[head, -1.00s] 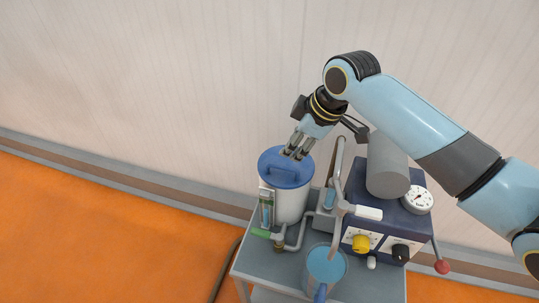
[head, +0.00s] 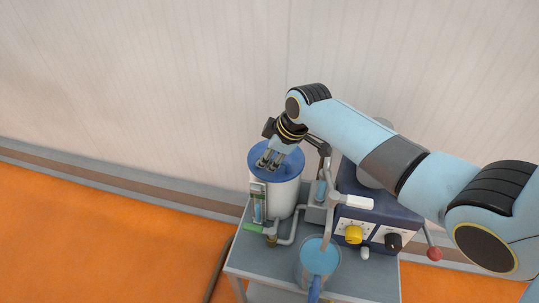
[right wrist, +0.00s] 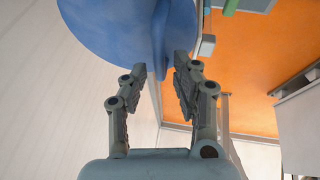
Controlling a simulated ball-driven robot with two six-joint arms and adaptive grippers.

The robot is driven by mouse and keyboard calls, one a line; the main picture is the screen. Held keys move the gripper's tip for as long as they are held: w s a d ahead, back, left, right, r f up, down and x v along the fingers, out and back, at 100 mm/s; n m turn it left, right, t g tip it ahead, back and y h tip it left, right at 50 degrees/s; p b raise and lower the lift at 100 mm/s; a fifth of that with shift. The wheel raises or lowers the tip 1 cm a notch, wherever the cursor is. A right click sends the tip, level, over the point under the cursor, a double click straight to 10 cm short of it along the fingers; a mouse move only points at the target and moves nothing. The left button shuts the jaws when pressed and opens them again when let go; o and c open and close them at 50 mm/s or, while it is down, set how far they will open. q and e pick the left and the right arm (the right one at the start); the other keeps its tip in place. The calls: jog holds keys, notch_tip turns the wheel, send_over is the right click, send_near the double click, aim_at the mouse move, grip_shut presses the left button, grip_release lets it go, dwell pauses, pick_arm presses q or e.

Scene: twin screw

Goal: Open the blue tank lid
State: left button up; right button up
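The blue tank lid (head: 291,168) is a round disc sitting on top of the white cylindrical tank (head: 286,195). In the right wrist view the lid (right wrist: 110,28) fills the upper left, with its raised handle bar (right wrist: 160,50) in line with the gap between my fingertips. My right gripper (head: 267,162) is over the lid and hides most of the handle in the head view. In the right wrist view my right gripper (right wrist: 160,66) is open, with a finger on either side of the handle's near end and visible gaps. My left gripper is not in view.
The tank stands on a grey cart (head: 262,262). A blue jug (head: 320,258) stands at the front. A dark blue machine with a yellow knob (head: 353,234) is on the right, partly behind my right arm. A metal lever (head: 326,220) rises close beside the tank.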

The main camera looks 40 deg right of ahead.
grip_shut()
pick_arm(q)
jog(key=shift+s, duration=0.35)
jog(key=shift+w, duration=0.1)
